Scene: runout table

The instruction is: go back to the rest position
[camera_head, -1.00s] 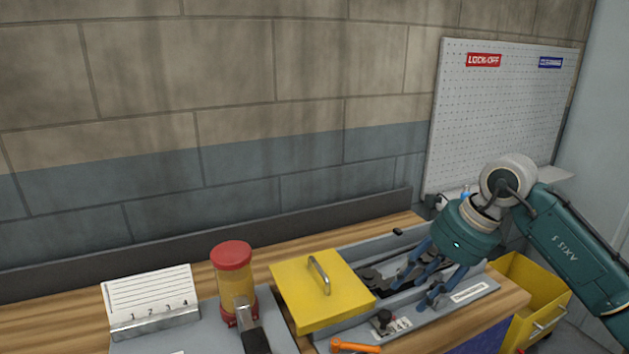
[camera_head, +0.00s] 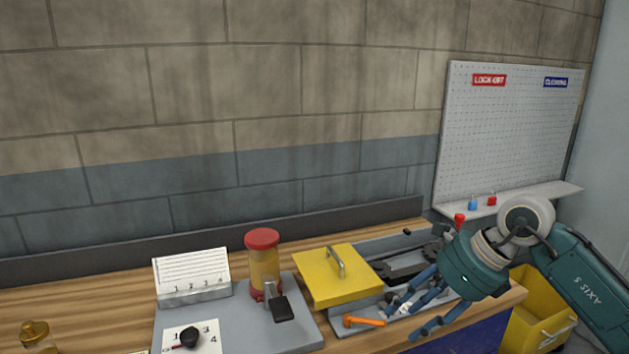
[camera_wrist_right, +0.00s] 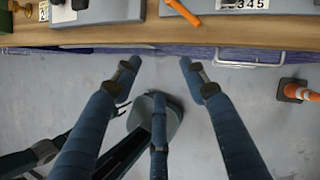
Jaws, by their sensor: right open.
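My right gripper (camera_head: 421,303) is in front of the right part of the workbench (camera_head: 110,272) in the head view. Its blue fingers are spread and hold nothing. In the right wrist view the open fingers (camera_wrist_right: 158,88) point toward the bench's front edge, with grey floor and part of my own body below them. My left gripper does not show in the head view.
On the bench stand a red-lidded yellow jar (camera_head: 264,265), a yellow box lid (camera_head: 333,277), a numbered card stand (camera_head: 190,275) and an orange tool (camera_head: 364,321). A yellow bin (camera_head: 540,310) is at right. A traffic cone (camera_wrist_right: 297,91) stands on the floor.

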